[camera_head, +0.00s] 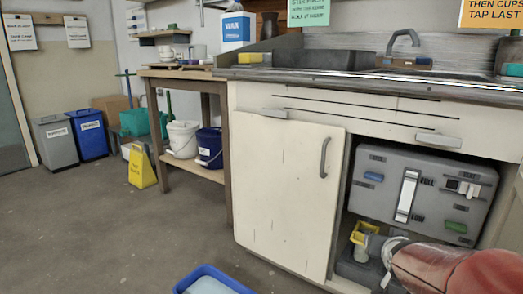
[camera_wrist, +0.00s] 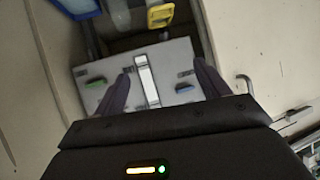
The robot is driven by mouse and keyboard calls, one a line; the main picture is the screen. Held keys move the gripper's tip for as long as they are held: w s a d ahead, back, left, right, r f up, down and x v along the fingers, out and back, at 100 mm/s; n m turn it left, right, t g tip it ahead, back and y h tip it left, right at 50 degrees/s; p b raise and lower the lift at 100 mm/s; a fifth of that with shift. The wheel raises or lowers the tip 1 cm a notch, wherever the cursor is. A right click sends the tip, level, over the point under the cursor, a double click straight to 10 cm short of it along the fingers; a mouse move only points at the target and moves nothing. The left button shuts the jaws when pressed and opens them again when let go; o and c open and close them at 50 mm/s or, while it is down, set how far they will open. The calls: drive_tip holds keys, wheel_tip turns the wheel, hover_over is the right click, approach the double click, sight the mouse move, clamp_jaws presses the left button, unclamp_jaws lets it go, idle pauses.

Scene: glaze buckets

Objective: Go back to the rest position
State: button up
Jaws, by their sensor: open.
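My gripper (camera_wrist: 162,70) shows in the wrist view with its two dark fingers spread apart and nothing between them. Beyond the fingers is a grey box (camera_wrist: 178,58) with a white upright gauge strip. In the head view this grey box (camera_head: 440,165) stands inside the open sink cabinet, with a blue and a green tab on its face. My arm (camera_head: 450,268) enters from the lower right in front of the cabinet. My fingers cannot be made out there.
A cream cabinet door (camera_head: 285,195) borders the opening on the left. A yellow part (camera_head: 365,231) sits low in the cabinet. A blue tub (camera_head: 208,280) is on the floor. Buckets (camera_head: 182,138), a yellow floor sign (camera_head: 141,167) and bins stand left; the middle floor is clear.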

drive_tip(key=s+a+n+g+y, duration=0.5)
drive_tip(key=s+a+n, duration=0.1)
drive_tip(key=s+a, duration=1.4)
wheel_tip(320, 180, up, 13)
drive_tip(key=p, duration=1.3)
drive_tip(key=shift+d, duration=0.35)
drive_tip(key=shift+w+r, duration=0.1)
